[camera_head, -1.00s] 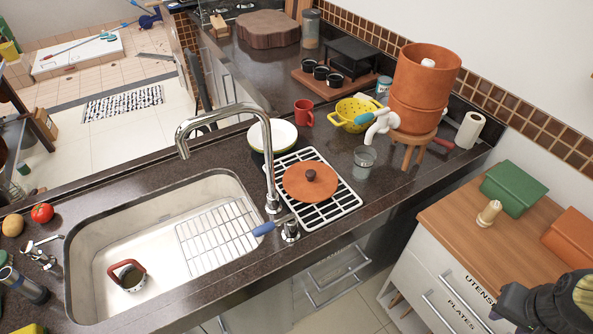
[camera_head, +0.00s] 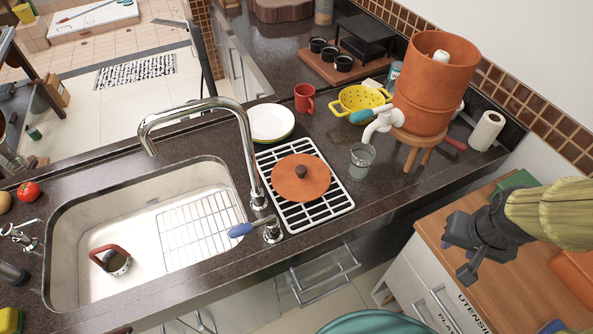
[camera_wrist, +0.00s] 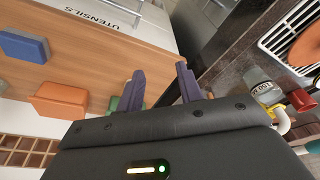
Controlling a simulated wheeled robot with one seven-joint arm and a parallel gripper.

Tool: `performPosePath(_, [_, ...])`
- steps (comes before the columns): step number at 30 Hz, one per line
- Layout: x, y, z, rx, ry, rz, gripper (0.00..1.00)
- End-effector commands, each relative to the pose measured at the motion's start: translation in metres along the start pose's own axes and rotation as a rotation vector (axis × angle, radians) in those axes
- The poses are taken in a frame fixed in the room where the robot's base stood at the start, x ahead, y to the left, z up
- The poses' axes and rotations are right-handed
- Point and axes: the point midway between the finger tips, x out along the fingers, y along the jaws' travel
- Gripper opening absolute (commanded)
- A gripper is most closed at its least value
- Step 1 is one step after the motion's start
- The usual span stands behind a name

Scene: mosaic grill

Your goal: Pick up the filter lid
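The filter lid (camera_head: 301,184), a round terracotta disc with a dark knob on top, lies flat on a white wire rack (camera_head: 331,210) beside the sink. The terracotta water filter (camera_head: 425,90) stands to its right on a small wooden stool, its top open. My gripper (camera_head: 459,252) is over the wooden-topped cabinet at the right, well away from the lid. In the wrist view my gripper (camera_wrist: 160,76) has its two dark fingers apart with nothing between them. Part of the lid (camera_wrist: 309,48) shows at the right edge there.
A glass (camera_head: 361,159) stands just right of the rack. A tall faucet (camera_head: 252,165) rises at its left, with a blue-handled lever. White plate (camera_head: 271,122), red mug (camera_head: 304,97) and yellow colander (camera_head: 359,101) stand behind. A teal rounded thing (camera_head: 375,323) shows at the bottom.

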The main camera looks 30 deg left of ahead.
Motion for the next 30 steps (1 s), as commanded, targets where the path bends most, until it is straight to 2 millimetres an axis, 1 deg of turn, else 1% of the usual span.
performPosePath(6, [0.000,0.000,0.000,0.000,0.000,0.000,0.36])
performPosePath(8, [0.000,0.000,0.000,0.002,0.000,0.000,0.48])
performPosePath(9, [0.000,-0.001,-0.001,0.006,0.003,-0.001,0.56])
performPosePath(11, [0.002,-0.005,-0.004,0.020,0.009,-0.005,0.56])
performPosePath(14, [0.007,-0.019,-0.014,0.077,0.036,-0.023,0.56])
performPosePath(17, [0.017,-0.041,-0.029,0.188,0.080,-0.058,0.56])
performPosePath(20, [0.029,-0.071,-0.044,0.339,0.129,-0.118,0.56])
performPosePath(21, [0.034,-0.084,-0.050,0.409,0.147,-0.148,0.56])
performPosePath(23, [0.041,-0.104,-0.056,0.510,0.169,-0.196,0.56])
performPosePath(24, [0.045,-0.117,-0.059,0.580,0.180,-0.230,0.56])
performPosePath(26, [0.051,-0.137,-0.062,0.686,0.191,-0.284,0.56])
performPosePath(27, [0.054,-0.150,-0.064,0.757,0.195,-0.323,0.56])
performPosePath(30, [0.061,-0.182,-0.063,0.936,0.193,-0.422,0.56])
